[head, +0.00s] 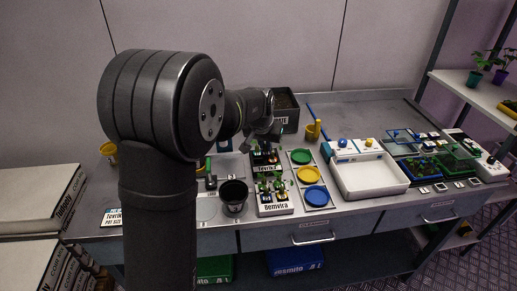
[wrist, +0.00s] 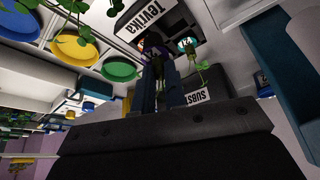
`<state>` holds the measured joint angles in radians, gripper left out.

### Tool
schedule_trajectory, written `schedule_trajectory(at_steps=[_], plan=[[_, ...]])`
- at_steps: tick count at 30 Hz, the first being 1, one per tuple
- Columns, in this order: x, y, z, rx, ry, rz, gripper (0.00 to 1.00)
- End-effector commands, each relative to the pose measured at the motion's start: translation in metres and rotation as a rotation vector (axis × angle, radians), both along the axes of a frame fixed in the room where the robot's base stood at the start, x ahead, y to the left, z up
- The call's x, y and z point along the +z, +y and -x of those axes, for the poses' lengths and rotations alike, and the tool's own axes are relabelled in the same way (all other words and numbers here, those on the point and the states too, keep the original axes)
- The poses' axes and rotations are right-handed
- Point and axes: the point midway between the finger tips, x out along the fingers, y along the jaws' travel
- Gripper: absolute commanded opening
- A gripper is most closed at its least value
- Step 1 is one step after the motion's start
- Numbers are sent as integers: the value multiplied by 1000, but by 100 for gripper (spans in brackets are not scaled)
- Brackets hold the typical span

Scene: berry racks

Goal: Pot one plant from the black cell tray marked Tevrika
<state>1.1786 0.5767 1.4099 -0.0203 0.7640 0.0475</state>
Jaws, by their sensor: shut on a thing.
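The black cell tray marked Tevrika (head: 266,158) stands mid-bench, with small plants in it. Its label (wrist: 150,22) shows upside down at the top of the wrist view. My gripper (head: 264,137) is low over the tray's back part. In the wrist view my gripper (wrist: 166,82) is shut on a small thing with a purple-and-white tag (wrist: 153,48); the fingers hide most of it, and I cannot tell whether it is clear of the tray. A green sprig (wrist: 200,67) shows beside the fingers. An empty-looking black pot (head: 234,197) stands at the front left.
A dark substrate bin (head: 289,121) stands behind the tray. The Bemvira tray (head: 275,208) is in front. Green, yellow and blue dishes (head: 306,174) lie to the right, before a white basin (head: 366,176). A yellow cup (head: 313,131) stands near the bin.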

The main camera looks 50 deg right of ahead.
Motion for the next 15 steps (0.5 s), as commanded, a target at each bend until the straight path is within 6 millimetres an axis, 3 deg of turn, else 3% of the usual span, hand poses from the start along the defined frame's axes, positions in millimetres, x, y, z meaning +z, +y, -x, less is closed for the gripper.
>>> schedule_trajectory(at_steps=[7, 12, 15], plan=[[34, 4, 56, -4, -2, 4, 0], [47, 6, 77, -2, -1, 2, 0], [56, 8, 79, 13, -1, 4, 0]])
